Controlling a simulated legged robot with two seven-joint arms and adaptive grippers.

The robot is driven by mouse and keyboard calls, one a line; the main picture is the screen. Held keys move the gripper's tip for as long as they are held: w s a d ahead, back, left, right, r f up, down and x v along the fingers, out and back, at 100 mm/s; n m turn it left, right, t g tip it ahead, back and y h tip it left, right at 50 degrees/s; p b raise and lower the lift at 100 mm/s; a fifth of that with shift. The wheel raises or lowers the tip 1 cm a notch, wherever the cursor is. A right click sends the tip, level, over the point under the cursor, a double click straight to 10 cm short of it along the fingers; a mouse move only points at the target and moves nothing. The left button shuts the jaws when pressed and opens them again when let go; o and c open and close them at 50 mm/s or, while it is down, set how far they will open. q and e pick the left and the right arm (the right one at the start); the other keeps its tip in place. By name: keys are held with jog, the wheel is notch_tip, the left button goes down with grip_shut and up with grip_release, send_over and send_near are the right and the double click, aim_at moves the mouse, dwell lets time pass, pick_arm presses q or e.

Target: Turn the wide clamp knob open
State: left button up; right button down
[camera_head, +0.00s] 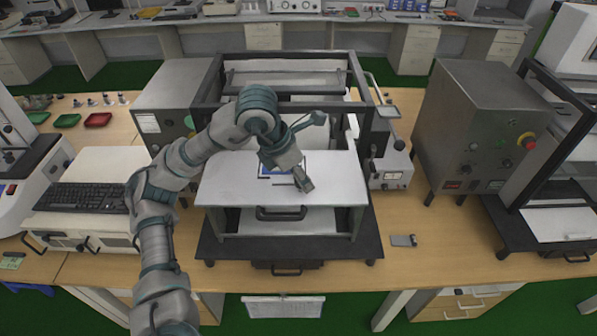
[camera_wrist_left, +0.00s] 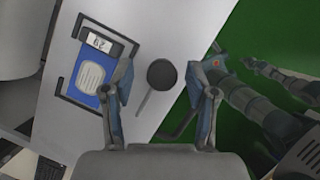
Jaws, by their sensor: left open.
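A dark round knob (camera_wrist_left: 162,74) on a thin stem shows in the left wrist view, over the edge of a white plate (camera_wrist_left: 50,120). I take it for the clamp knob, but cannot tell how far it is turned. My left gripper (camera_wrist_left: 161,68) is open, with one finger on each side of the knob in the picture and no visible contact. In the head view my left gripper (camera_head: 303,184) is above the white plate (camera_head: 235,185) of the framed machine. A ball-ended rod (camera_head: 318,118) shows beside it. My right gripper is not in view.
A blue item (camera_wrist_left: 87,80) labelled 29 lies in a dark bracket on the plate. A grey control box (camera_head: 475,110) stands right of the machine, and a keyboard (camera_head: 85,198) at left. A small grey object (camera_head: 404,240) lies on otherwise clear front-right table.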

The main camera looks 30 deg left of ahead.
pick_arm(q)
jog(key=v, duration=1.1)
jog(key=shift+a+r, duration=0.2)
jog(key=shift+r, duration=0.15)
jog(key=shift+s, duration=0.1)
